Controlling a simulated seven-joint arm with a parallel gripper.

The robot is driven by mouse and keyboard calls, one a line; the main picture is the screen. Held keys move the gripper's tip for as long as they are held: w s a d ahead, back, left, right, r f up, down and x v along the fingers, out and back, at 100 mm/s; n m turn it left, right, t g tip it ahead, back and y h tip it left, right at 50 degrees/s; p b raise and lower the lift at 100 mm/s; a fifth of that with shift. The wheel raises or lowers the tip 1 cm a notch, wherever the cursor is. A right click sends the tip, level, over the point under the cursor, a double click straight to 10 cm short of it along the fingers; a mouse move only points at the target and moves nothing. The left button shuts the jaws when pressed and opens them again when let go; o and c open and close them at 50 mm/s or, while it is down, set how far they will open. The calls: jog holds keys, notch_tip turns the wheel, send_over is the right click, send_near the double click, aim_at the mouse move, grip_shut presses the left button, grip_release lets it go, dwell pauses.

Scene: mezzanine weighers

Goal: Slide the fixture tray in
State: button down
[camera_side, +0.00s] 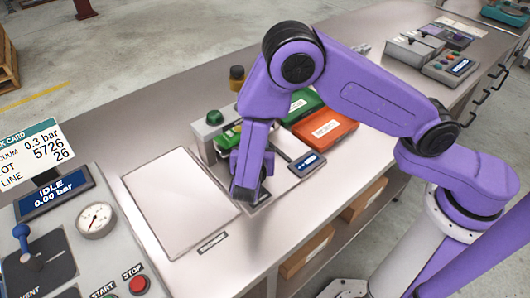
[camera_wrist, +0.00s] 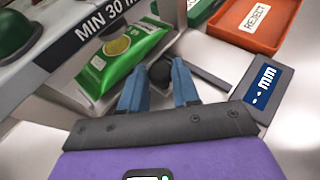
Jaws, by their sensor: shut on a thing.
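My gripper (camera_side: 244,190) points down in front of a grey station with a green button (camera_side: 214,117). In the wrist view my gripper's two blue fingers (camera_wrist: 158,72) stand on either side of a dark round knob and are shut on it. The knob appears to belong to the fixture tray, which is mostly hidden by the station and my arm. A green packet (camera_wrist: 125,55) lies just beyond the left finger, partly beneath a bar (camera_wrist: 85,32) marked "MIN 30 mm". How deep the tray sits cannot be told.
A small display (camera_side: 307,163) stands right of my gripper, close to the fingers. A red reject bin (camera_side: 325,128) and a green bin (camera_side: 300,105) are behind it. A large pale plate (camera_side: 178,205) lies left. A control panel (camera_side: 85,240) is at the front left.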

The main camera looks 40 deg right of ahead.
jog(key=shift+w, duration=0.2)
jog(key=c, duration=0.8)
grip_release()
jog(key=v, duration=1.7)
jog(key=shift+s+a, duration=0.2)
